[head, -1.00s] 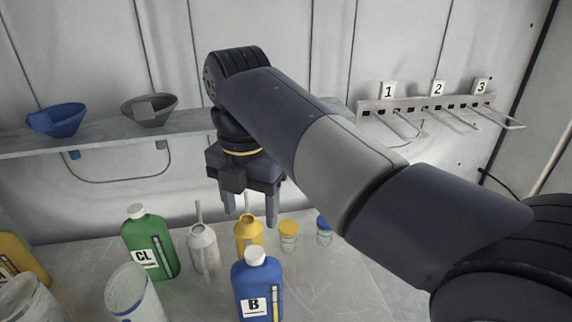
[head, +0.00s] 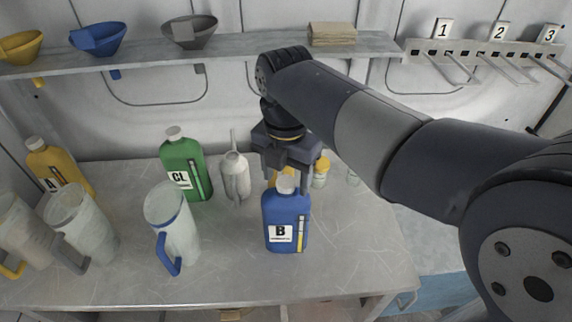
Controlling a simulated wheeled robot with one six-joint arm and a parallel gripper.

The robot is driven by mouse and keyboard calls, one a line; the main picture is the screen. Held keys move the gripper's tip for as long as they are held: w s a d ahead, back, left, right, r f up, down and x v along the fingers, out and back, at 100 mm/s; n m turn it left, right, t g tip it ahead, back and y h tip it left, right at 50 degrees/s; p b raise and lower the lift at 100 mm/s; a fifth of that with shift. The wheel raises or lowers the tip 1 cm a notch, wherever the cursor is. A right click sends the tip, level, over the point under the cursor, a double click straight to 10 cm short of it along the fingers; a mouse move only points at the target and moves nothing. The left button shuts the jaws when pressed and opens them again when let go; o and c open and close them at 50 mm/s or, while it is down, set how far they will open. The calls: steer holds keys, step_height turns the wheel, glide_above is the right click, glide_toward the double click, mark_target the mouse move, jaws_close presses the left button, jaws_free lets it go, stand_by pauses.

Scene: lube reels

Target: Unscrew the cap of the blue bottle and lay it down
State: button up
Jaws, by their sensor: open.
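The blue bottle (head: 284,222), labelled B, stands upright on the grey table in the head view.
A green bottle (head: 186,168), a grey oil can (head: 235,178) and a yellow container (head: 320,172) stand nearby. A jug with a blue handle (head: 174,226) and other jugs are at left. Bare table lies in front of the blue bottle. A shelf with funnels (head: 97,38) runs behind.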

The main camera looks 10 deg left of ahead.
steer(key=shift+c, duration=0.5)
steer(key=c, duration=1)
steer(key=shift+o, duration=0.2)
steer(key=shift+r+n+p, duration=0.1)
steer(key=shift+n+p, duration=0.4)
steer(key=shift+n, duration=0.7)
steer(key=shift+n+p, duration=0.3)
steer(key=shift+n, duration=1.1)
steer(key=o, duration=1.3)
steer(key=shift+o, duration=0.2)
